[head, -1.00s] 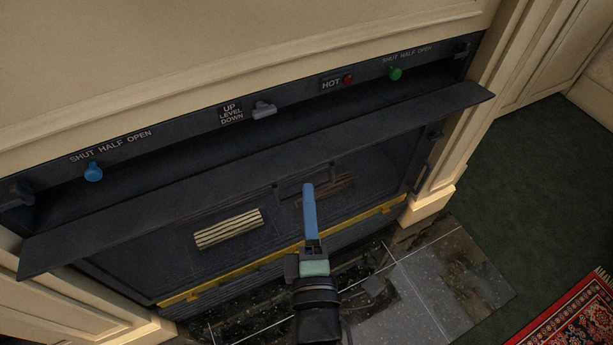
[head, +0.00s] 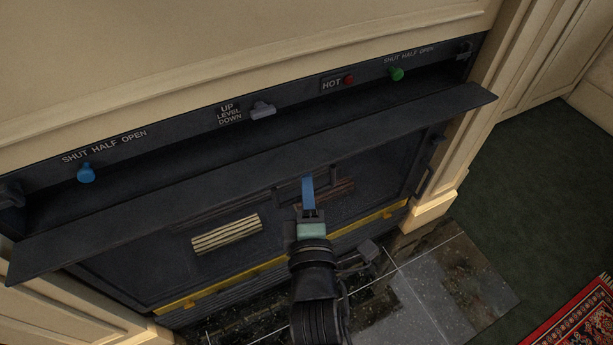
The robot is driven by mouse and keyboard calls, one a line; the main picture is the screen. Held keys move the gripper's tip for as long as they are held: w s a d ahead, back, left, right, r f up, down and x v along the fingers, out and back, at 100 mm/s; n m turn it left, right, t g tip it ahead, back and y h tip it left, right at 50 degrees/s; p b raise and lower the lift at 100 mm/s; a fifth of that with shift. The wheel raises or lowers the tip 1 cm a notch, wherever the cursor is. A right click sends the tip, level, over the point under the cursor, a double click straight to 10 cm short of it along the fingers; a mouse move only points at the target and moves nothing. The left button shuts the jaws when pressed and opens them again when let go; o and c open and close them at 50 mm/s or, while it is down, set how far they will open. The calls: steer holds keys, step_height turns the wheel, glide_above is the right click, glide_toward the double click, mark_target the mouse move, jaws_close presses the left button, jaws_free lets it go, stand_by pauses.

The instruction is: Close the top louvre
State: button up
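The top louvre (head: 180,197) is a long dark slat across the upper part of the dark fireplace front. It juts outward, with a dark gap between it and the control strip above. My gripper (head: 308,184) has blue fingers and points at the fireplace front, just below the louvre's outer edge near the middle. I cannot tell whether it touches anything. The fingers overlap in this view, so their opening does not show; nothing is seen held in them.
The control strip has a blue knob (head: 86,173), a grey lever (head: 263,110) beside "UP LEVEL DOWN", a red light (head: 349,80) beside "HOT", and a green knob (head: 397,74). Below are a cream slatted grille (head: 226,234) and a yellow bar (head: 225,284).

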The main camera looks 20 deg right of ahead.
steer(key=shift+r, duration=0.15)
jaws_close()
steer(key=shift+r, duration=0.1)
